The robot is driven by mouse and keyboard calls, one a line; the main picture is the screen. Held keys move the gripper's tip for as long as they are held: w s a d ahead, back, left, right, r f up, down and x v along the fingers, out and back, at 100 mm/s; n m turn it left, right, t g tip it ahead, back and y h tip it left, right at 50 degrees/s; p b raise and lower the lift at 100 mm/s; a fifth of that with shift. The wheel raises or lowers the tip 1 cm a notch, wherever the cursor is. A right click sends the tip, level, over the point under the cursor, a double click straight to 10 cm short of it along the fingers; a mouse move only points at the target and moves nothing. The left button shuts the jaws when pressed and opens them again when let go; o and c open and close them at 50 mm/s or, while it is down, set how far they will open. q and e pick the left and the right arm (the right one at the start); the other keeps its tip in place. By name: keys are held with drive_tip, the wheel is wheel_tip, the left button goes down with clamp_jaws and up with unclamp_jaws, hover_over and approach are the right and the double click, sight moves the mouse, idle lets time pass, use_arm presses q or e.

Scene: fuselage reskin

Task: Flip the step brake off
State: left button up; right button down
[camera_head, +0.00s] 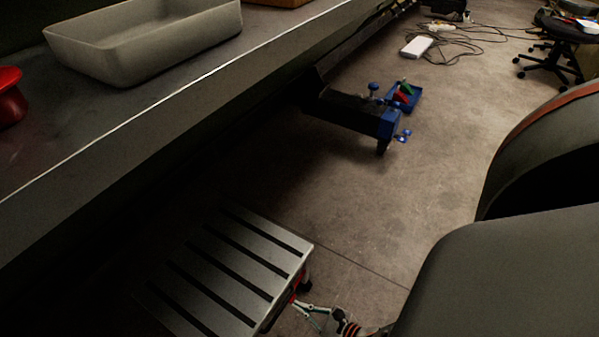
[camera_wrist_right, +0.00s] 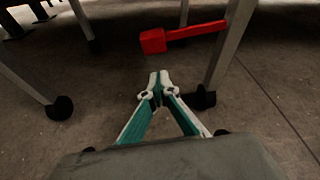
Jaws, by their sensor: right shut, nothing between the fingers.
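The step (camera_head: 228,268) is a low metal platform with a slatted top, standing on the floor at the bottom of the head view. In the right wrist view, its grey leg (camera_wrist_right: 229,50) carries a red brake lever (camera_wrist_right: 180,37) that sticks out to the left, with a block-shaped end. A little red shows at the step's right edge in the head view. My right gripper (camera_wrist_right: 159,76) is shut and empty. Its fingertips appear just below the lever in the wrist view; I cannot tell whether they touch it. It also shows in the head view (camera_head: 298,304), beside the step's right edge. My left gripper is not in view.
A long workbench (camera_head: 150,120) holds a grey tray (camera_head: 150,40) and runs above the step's left. A black and blue floor stand (camera_head: 355,112) is farther back. Cables and a wheeled stool (camera_head: 565,35) are at the far right. The middle floor is clear.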

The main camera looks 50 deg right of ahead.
drive_tip(key=shift+a+r, duration=0.2)
drive_tip(key=shift+r, duration=1.35)
drive_tip(key=shift+r, duration=0.1)
drive_tip(key=shift+a+r, duration=0.25)
drive_tip(key=shift+r, duration=0.45)
drive_tip(key=shift+w, duration=0.1)
drive_tip(key=shift+r, duration=0.1)
drive_tip(key=v, duration=1.2)
drive_tip(key=shift+d, duration=0.1)
